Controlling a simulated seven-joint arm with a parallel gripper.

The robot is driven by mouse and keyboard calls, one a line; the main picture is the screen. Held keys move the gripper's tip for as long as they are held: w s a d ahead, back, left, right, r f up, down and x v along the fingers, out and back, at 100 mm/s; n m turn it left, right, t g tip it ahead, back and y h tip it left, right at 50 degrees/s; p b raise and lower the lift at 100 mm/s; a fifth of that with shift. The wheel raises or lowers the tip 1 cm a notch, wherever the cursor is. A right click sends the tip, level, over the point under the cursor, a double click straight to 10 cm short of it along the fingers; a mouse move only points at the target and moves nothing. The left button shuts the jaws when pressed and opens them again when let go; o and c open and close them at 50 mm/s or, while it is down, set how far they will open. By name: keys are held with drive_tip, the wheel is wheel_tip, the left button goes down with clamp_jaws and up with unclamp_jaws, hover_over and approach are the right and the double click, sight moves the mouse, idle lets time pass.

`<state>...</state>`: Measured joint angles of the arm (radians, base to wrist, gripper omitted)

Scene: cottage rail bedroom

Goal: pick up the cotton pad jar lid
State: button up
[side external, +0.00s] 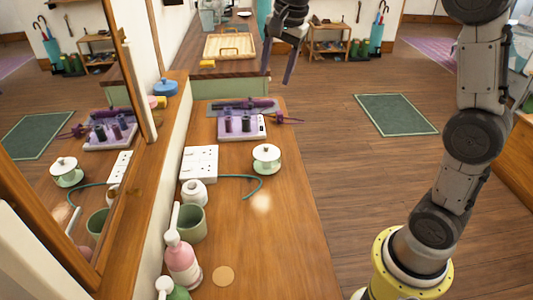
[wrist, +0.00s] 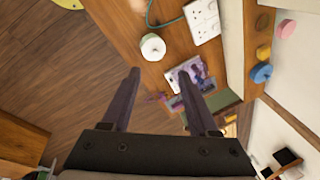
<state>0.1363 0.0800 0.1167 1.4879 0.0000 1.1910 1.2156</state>
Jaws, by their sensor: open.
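The cotton pad jar (side external: 266,166) is a small pale green pot standing upright on the wooden table. Its white lid (side external: 266,152), with a small knob on top, sits on the jar. In the wrist view the lid (wrist: 152,44) shows from above, just beyond the space between the fingertips. My gripper (side external: 277,75) is open and empty, well above table height and toward the far end of the table. In the wrist view my gripper (wrist: 160,72) has its two dark fingers spread apart. It is not touching the jar or lid.
A white socket strip (side external: 199,163) and a green cable (side external: 240,178) lie left of the jar. A purple and white holder (side external: 241,125) with dark upright pieces stands behind it. A pink pump bottle (side external: 181,262) and green cup (side external: 191,222) are nearer. The table right of the jar is clear.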

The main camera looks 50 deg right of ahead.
drive_tip(key=w+d+f+m+g, duration=0.1)
drive_tip(key=w+d+f+m, duration=0.15)
drive_tip(key=w+f, duration=0.35)
drive_tip(key=g, duration=0.2)
hover_over(266, 145)
drive_tip(key=f, duration=1.7)
drive_tip(key=shift+s+a, duration=0.3)
drive_tip(key=shift+w+d+f, duration=0.1)
drive_tip(key=shift+d+f, duration=0.05)
drive_tip(key=shift+f, duration=1.5)
drive_tip(key=shift+w+d+f, duration=0.1)
drive_tip(key=shift+d+f, duration=0.05)
drive_tip(key=shift+f, duration=1.5)
drive_tip(key=shift+c, duration=0.2)
clamp_jaws()
